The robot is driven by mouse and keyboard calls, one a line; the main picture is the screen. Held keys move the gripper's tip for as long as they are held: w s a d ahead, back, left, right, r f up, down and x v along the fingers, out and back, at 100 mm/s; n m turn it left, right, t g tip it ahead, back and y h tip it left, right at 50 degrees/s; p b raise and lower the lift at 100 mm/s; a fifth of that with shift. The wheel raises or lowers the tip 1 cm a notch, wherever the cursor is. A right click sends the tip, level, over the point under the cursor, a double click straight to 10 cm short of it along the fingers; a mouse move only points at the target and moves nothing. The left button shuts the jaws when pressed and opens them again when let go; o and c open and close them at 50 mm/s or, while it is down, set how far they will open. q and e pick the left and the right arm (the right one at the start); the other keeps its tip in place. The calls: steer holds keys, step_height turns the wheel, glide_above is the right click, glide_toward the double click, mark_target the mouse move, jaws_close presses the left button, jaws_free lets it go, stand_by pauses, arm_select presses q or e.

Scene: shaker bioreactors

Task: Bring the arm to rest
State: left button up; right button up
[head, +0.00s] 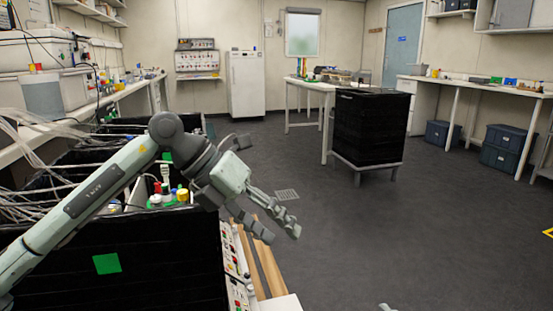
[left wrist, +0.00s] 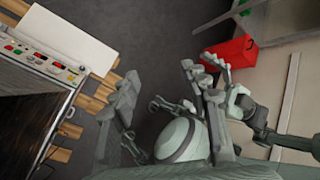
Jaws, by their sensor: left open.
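My left arm (head: 95,195) comes in from the left and reaches over a black-sided shaker bench. My left gripper (head: 282,231) is open and empty, past the right side of the bench, with its fingers pointing down and to the right over the floor. In the left wrist view its fingers (left wrist: 160,92) show apart with nothing held between them. Pale and grey parts of my own body crowd the lower right of that view. A small pale tip at the bottom edge of the head view may belong to my right arm; its jaws cannot be made out.
The black bench (head: 60,268) carries tubing and colored-capped vessels (head: 165,195). A control panel (head: 236,275) is on its right side, above wooden slats. A black crate-like unit (head: 370,128) stands mid-room. A red box (left wrist: 230,50) shows in the wrist view. The middle floor is clear.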

arm_select(q)
steer(key=s+d+m+g+h+b, duration=0.1)
steer(key=s+d+g+h, duration=0.3)
steer(key=s+d, duration=0.45)
steer(key=s+r+n+h+b, duration=0.2)
steer(key=s+r+n+h, duration=0.3)
steer(key=h, duration=0.5)
steer(key=w+a+f+n+t+y+b, duration=0.15)
steer(key=a+n+t, duration=0.25)
steer(key=n+t, duration=0.4)
steer(key=w+a+f+n+t+y+b, duration=0.1)
steer(key=w+a+n+t+y, duration=0.15)
steer(key=n+t, duration=0.55)
steer(key=w+a+f+n+t+y+b, duration=0.1)
steer(key=a+n+t+y, duration=0.25)
steer(key=n+t, duration=0.4)
steer(key=s+a+f+n+g+y, duration=0.1)
steer(key=a+f+n+y, duration=0.2)
steer(key=f, duration=0.4)
steer(key=a+f+n+g+y+b, duration=0.1)
steer(key=a+f+n+y, duration=0.3)
steer(key=f+n+y, duration=0.2)
step_height(320, 180, down, 2)
steer(key=shift+s+n, duration=0.35)
steer(key=shift+n, duration=0.2)
arm_select(e)
steer(key=shift+s+a+f+t+y, duration=0.1)
steer(key=shift+a+f+t+y, duration=0.75)
steer(key=shift+a+t, duration=0.35)
